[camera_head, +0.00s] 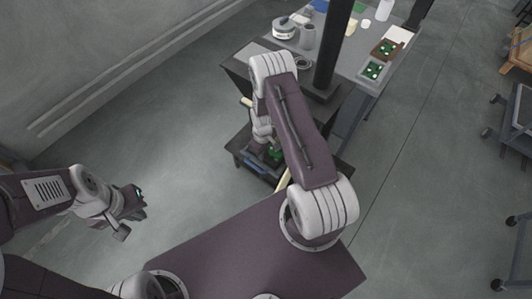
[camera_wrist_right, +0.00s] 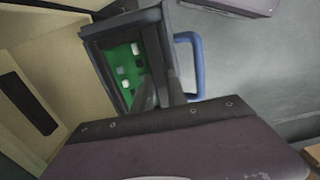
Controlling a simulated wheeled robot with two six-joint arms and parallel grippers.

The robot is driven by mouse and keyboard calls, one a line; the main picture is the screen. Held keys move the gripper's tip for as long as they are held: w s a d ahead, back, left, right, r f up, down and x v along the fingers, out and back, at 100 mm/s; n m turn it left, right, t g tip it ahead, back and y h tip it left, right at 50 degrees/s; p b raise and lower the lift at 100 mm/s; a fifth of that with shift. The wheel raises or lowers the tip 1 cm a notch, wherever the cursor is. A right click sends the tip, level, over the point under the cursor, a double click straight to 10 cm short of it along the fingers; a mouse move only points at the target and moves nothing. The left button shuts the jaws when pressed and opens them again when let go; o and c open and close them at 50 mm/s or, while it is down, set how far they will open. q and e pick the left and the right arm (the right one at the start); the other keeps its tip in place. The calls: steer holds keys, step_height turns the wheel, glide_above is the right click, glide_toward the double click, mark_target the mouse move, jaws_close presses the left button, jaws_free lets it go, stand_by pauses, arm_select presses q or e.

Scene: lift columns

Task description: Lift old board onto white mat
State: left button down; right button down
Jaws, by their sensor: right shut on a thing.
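The old board (camera_wrist_right: 122,66) is green with small light parts and sits in a dark frame in the right wrist view. In the head view, a bit of green board (camera_head: 275,153) shows low beside the table. My right gripper (camera_wrist_right: 160,98) is shut on the board's near edge, its fingers partly hiding it. In the head view my right arm covers much of that spot. My left gripper (camera_head: 128,208) hangs far to the left over bare floor, away from everything; its finger gap is unclear. A white flat sheet (camera_head: 398,35), perhaps the white mat, lies on the table at the far right.
A grey table (camera_head: 345,62) holds a cup (camera_head: 308,36), a round device (camera_head: 284,27) and two green boards in trays (camera_head: 375,70) (camera_head: 383,48). A dark post (camera_head: 333,45) rises near the arm. A blue handle (camera_wrist_right: 196,62) stands beside the frame. Floor at left is clear.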

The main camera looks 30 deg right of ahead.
step_height(320, 180, up, 10)
steer(key=shift+p, duration=0.45)
steer(key=shift+r+p, duration=0.65)
steer(key=shift+w+r+p, duration=0.1)
steer(key=shift+r+p, duration=2.05)
steer(key=shift+r, duration=0.3)
